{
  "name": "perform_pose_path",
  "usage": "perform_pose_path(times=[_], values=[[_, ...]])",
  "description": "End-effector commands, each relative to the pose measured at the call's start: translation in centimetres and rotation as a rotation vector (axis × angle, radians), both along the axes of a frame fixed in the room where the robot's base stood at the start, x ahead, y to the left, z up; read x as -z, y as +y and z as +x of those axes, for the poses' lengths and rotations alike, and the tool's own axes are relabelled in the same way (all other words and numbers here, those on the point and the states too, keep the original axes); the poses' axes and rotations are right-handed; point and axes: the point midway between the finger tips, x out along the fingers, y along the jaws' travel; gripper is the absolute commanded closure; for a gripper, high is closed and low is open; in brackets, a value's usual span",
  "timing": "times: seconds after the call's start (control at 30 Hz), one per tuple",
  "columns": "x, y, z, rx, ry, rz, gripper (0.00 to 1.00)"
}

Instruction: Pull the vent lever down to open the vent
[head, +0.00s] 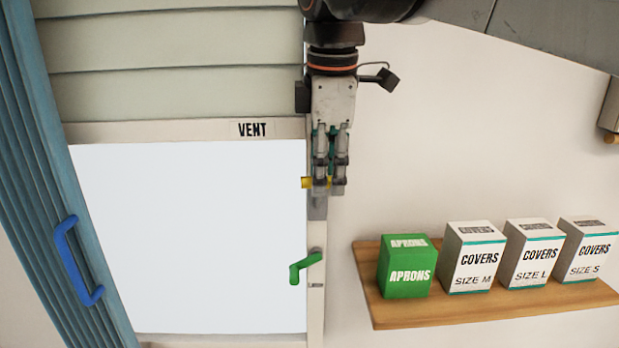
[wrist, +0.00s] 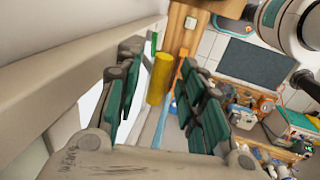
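The vent lever shows a yellow grip (head: 306,183) on the right side of the window frame, below and right of the VENT label (head: 252,129). A grey plate (head: 317,208) shows just below it. My gripper (head: 329,188) points down in front of the frame and hides most of the lever. In the wrist view the yellow grip (wrist: 160,78) stands between the spread green-padded fingers of my gripper (wrist: 162,100), with gaps visible on both sides. My gripper is open. I cannot tell how deep the grip sits between the fingers.
A green handle (head: 305,268) is on the frame below my gripper. A wooden shelf (head: 480,306) with a green APRONS box (head: 404,268) and several COVERS boxes is at right. A blue handle (head: 78,262) is on the blue panel at left. The wall right of my gripper is clear.

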Motion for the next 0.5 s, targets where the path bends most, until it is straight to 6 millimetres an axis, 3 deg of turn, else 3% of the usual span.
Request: perform_pose_path(times=[0.2, 0.5], values=[[2.0, 0.0, 0.4, 0.001, 0.0, 0.0, 0.64], [2.5, 0.0, 0.5, 0.001, 0.0, 0.0, 0.64]])
